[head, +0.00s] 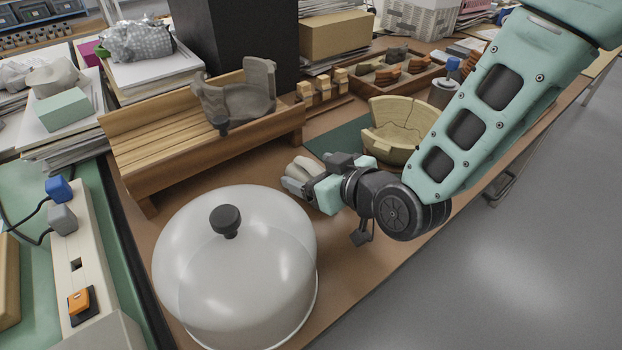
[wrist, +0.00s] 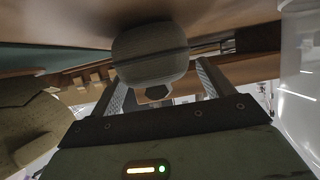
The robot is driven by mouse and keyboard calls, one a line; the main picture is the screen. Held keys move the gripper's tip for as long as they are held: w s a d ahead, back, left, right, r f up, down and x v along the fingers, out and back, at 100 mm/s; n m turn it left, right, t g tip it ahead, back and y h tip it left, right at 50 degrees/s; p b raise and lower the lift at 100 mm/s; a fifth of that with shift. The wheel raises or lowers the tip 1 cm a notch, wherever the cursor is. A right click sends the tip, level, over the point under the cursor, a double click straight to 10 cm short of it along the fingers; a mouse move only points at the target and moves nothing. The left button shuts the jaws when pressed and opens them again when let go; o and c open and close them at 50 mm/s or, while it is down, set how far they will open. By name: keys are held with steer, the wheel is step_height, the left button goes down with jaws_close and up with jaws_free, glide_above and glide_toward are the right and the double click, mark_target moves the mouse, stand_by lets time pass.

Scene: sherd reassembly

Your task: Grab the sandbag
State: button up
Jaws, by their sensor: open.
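The sandbag (wrist: 150,52) is a rounded, grey-beige bag with a dark seam across it, seen in the wrist view at and between the fingertips. In the head view a pale beige lump (head: 303,167), seemingly the same bag, shows at my gripper's tips, partly hidden by the fingers. My gripper (head: 297,180) is low over the brown table, its fingers apart on either side of the bag. In the wrist view my gripper (wrist: 162,76) has a finger to the left and right of the bag; I cannot tell whether either touches it.
A domed cover (head: 235,275) with a black knob stands close in front. A wooden rack (head: 150,160) bearing a grey vessel piece (head: 238,100) stands to the left. A cracked tan bowl (head: 392,150) is behind my gripper, near a tray (head: 408,89) of sherds.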

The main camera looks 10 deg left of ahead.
steer(key=shift+w+a+f, duration=0.15)
steer(key=shift+w+a, duration=0.1)
steer(key=shift+a, duration=0.05)
steer(key=c, duration=1.4)
